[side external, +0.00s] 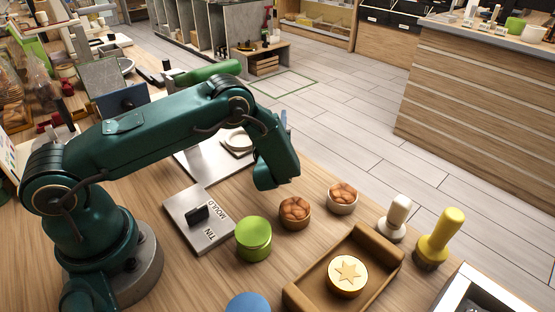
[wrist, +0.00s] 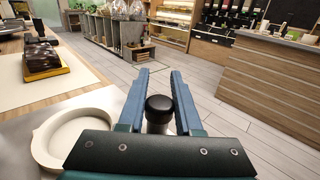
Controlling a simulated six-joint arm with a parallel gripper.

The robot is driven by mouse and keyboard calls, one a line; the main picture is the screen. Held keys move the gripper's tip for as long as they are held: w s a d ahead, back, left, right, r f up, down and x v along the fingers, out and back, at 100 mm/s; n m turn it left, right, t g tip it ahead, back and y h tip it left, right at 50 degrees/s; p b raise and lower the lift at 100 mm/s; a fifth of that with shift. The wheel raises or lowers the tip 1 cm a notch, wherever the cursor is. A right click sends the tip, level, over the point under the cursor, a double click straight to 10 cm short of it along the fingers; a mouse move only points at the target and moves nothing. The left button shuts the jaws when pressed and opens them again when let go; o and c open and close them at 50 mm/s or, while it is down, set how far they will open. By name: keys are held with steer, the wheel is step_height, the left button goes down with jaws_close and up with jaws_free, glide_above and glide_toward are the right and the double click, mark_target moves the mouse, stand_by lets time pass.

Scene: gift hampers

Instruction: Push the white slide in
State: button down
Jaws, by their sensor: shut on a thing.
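My gripper (wrist: 159,76) has two blue fingers, one on each side of a black-topped knob (wrist: 159,103) with a pale grey stem; it is shut on this knob. Left of the fingers in the wrist view is a white round piece (wrist: 45,140) with a raised rim and a shallow recess, lying on a grey metal plate (wrist: 18,132). I cannot tell whether it is the white slide or whether the knob joins it. In the side view the white piece (side external: 238,140) shows partly behind my arm; the knob and most of my gripper are hidden there.
A grey tin mould plate (side external: 200,222) with a black handle, a green round tin (side external: 253,238) and two bowls of brown pieces (side external: 295,213) stand nearby. White (side external: 395,220) and yellow (side external: 439,240) handled tools stand right.

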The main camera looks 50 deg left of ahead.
mark_target(244, 148)
stand_by(0.6)
steer(key=s, duration=1)
steer(key=shift+s+f, duration=0.1)
steer(key=shift+f, duration=0.05)
steer(key=c, duration=0.6)
jaws_free()
